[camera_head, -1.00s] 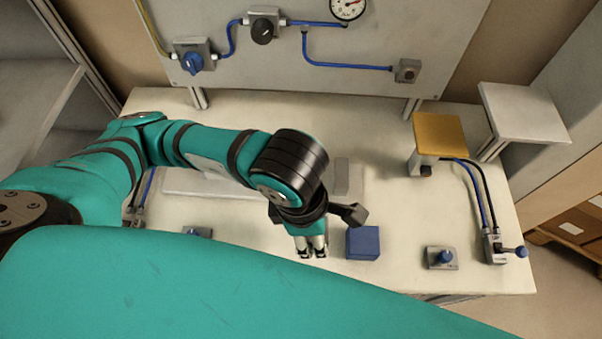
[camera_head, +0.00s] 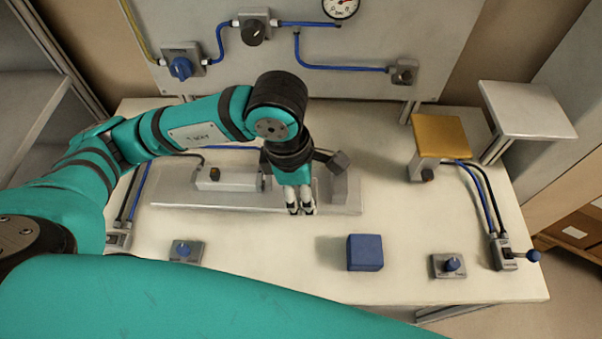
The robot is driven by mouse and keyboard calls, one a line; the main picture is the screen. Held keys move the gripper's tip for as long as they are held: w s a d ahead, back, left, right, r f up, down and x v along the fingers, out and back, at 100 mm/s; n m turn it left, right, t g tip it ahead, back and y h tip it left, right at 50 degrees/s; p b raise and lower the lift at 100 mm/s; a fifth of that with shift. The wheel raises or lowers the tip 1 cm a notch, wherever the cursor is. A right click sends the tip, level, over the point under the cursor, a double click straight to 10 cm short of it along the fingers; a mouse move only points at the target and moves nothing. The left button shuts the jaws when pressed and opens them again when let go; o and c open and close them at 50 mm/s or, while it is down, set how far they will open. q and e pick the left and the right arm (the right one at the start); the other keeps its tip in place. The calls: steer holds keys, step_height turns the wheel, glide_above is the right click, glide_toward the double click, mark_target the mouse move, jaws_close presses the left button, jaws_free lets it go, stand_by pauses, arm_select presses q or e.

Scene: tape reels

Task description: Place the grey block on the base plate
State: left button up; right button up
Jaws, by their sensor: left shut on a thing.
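The base plate (camera_head: 172,197) is a long pale grey plate on the table, with a small cylinder unit (camera_head: 238,180) and an upright stop (camera_head: 343,188) on it. My left gripper (camera_head: 300,209) points down over the front part of the plate, between the cylinder unit and the stop. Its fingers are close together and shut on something. The held thing is almost wholly hidden by the fingers; I take it to be the grey block, as no loose grey block shows elsewhere. Whether it touches the plate cannot be told. My right gripper is not in view.
A blue block (camera_head: 365,253) stands on the table at the front. A panel (camera_head: 330,50) rises behind. The table's middle right is clear.

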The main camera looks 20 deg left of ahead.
arm_select(q)
steer(key=w, duration=0.1)
steer(key=w+a, duration=0.1)
steer(key=w, duration=0.1)
steer(key=w+p, duration=0.1)
steer(key=shift+w+a+f, duration=0.15)
steer(key=shift+w+a, duration=0.05)
steer(key=shift+a, duration=0.15)
steer(key=shift+w+f, duration=0.1)
steer(key=shift+w, duration=0.05)
step_height(320, 180, down, 3)
steer(key=shift+p, duration=0.7)
steer(key=shift+a+f, duration=0.1)
steer(key=shift+f, duration=0.1)
steer(key=shift+f, duration=0.1)
steer(key=shift+f+b, duration=0.15)
steer(key=shift+b, duration=0.15)
steer(key=o, duration=1.4)
steer(key=shift+c, duration=0.2)
